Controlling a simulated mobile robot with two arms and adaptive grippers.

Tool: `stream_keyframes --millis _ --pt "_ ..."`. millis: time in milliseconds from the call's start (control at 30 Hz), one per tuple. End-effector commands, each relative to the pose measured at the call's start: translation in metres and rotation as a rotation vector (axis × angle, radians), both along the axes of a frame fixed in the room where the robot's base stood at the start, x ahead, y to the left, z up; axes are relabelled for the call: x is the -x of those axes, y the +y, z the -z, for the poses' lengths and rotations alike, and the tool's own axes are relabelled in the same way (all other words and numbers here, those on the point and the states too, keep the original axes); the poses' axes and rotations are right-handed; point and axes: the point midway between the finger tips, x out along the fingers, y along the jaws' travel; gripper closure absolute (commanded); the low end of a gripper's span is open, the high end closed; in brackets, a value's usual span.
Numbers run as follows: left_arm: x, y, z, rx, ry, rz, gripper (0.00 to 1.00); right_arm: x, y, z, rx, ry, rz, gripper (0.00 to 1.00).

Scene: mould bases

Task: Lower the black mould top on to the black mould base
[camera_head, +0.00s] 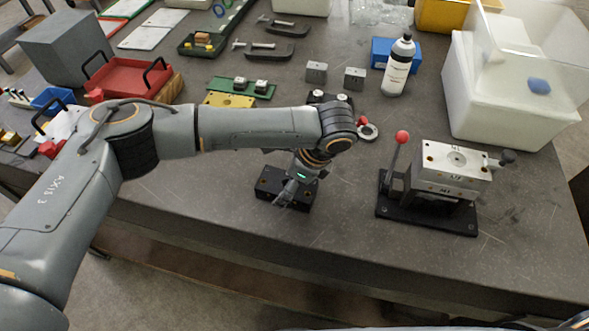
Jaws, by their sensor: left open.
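A black block with holes in its upper face, which looks like the black mould top (268,187), lies on the grey bench near its front edge. My left gripper (286,197) is open and points down over the middle of this block, hiding part of it. Whether the fingers touch it, I cannot tell. A second black piece with two silver round posts, which looks like the black mould base (317,96), stands farther back, mostly hidden behind my left wrist. My right gripper is not in view.
A toggle press with a red-knobbed lever (430,215) stands to the right. A spray bottle (398,66), small grey blocks (316,72), a green plate with posts (241,86) and a red tray (128,78) stand behind. The front right bench strip is clear.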

Motion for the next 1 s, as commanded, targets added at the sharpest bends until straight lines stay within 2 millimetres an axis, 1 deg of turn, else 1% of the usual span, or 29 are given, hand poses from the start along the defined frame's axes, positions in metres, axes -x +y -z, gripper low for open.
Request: stream_keyframes --millis 133,367,400,467,500,567,600,667,700,833,1000 --pt "-0.0009 0.0027 0.0064 0.000 0.000 0.001 0.08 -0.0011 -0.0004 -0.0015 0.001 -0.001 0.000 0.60" --pt "-0.0011 0.0030 0.0074 0.000 0.000 0.000 0.08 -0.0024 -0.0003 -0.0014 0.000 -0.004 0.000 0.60" --pt "-0.0011 0.0030 0.0074 0.000 0.000 0.000 0.10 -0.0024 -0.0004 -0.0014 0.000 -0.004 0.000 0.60" --pt "-0.0011 0.0030 0.0074 0.000 0.000 0.000 0.22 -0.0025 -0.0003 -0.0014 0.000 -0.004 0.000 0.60" --pt "-0.0011 0.0029 0.0073 0.000 0.000 0.000 0.30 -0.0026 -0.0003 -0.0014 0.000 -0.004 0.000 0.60" --pt "-0.0011 0.0029 0.0073 0.000 0.000 0.000 0.42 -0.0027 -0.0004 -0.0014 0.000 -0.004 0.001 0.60" --pt "-0.0011 0.0028 0.0073 0.000 0.000 0.000 0.50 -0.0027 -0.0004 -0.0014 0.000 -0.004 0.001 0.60" --pt "-0.0010 0.0030 0.0073 0.000 0.000 0.000 0.63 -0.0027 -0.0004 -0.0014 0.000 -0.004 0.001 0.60" --pt "-0.0010 0.0029 0.0073 0.000 0.000 0.000 0.71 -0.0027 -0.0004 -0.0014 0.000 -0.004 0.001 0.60" --pt "-0.0010 0.0030 0.0073 0.000 0.000 0.000 0.97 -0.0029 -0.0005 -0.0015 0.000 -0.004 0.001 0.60" --pt "-0.0015 0.0026 0.0044 0.001 -0.002 0.000 0.97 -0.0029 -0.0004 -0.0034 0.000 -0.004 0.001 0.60"
